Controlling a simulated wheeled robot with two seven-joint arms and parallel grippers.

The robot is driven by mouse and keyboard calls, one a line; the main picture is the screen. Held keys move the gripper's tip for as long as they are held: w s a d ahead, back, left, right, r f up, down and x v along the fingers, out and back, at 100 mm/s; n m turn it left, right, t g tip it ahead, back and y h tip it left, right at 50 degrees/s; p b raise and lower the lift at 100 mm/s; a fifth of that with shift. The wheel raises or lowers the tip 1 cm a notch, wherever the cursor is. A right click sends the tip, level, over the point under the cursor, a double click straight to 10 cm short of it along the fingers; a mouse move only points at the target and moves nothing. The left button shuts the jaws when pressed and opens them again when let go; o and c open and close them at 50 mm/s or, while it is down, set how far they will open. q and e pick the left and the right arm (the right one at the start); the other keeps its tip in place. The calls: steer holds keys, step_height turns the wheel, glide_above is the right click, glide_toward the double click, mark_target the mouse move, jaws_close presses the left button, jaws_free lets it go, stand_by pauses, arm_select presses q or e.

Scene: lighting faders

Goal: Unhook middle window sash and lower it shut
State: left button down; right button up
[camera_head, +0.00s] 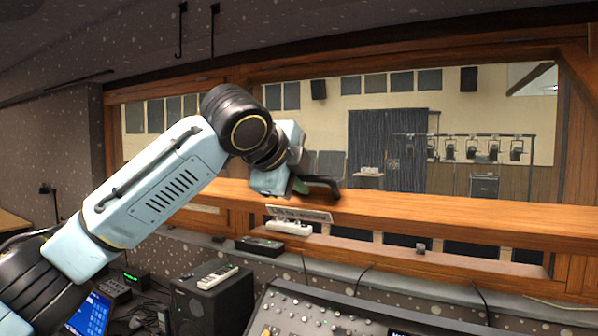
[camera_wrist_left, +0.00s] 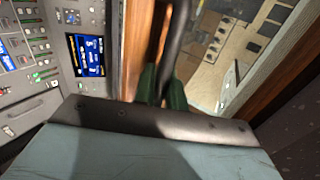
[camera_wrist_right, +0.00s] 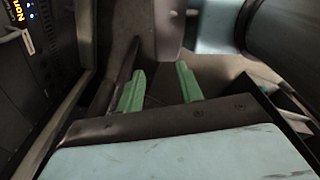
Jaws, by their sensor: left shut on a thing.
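The middle window sash (camera_head: 450,207) is a wide wooden frame. Its lower rail stands above the wooden sill (camera_head: 440,260), with an open gap between them. A dark curved handle (camera_head: 322,184) shows at the rail, and a dark bar (camera_wrist_left: 177,40) shows in the left wrist view. My left gripper (camera_head: 296,187) is shut on this handle; its green fingertips (camera_wrist_left: 162,88) lie on either side of the bar. My right gripper (camera_wrist_right: 160,88) is outside the head view. Its green fingers are apart with nothing seen between them. Two black hooks (camera_head: 182,30) (camera_head: 214,28) hang above the window, apart from the sash.
A small sign (camera_head: 298,214) and a white block (camera_head: 289,227) are near the rail. Below stand a mixing console (camera_head: 320,312), a black speaker (camera_head: 212,300) and a blue screen (camera_head: 90,312). A small grey piece (camera_head: 421,248) sits at the sill.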

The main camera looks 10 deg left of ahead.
mark_target(298, 198)
arm_select(q)
steer(key=w+f, duration=0.1)
steer(key=f, duration=0.2)
steer(key=w+f+p, duration=0.1)
steer(key=shift+w+f, duration=0.25)
steer(key=shift+w, duration=0.1)
steer(key=shift+w+d+f+p, duration=0.1)
steer(key=shift+w+f+p, duration=0.1)
steer(key=shift+w+f, duration=0.35)
steer(key=shift+w+d+f+p, duration=0.15)
steer(key=shift+w+f, duration=0.2)
steer(key=shift+f, duration=0.4)
steer(key=shift+w+f+p, duration=0.2)
steer(key=shift+w+f, duration=0.25)
steer(key=shift+f, duration=0.2)
steer(key=w+d+f+p, duration=0.4)
steer(key=w+f, duration=0.7)
steer(key=f, duration=0.1)
steer(key=shift+d, duration=0.25)
steer(key=shift+w+f, duration=0.1)
steer(key=c, duration=1.2)
jaws_free()
steer(key=shift+d+r, duration=0.1)
steer(key=shift+r, duration=0.25)
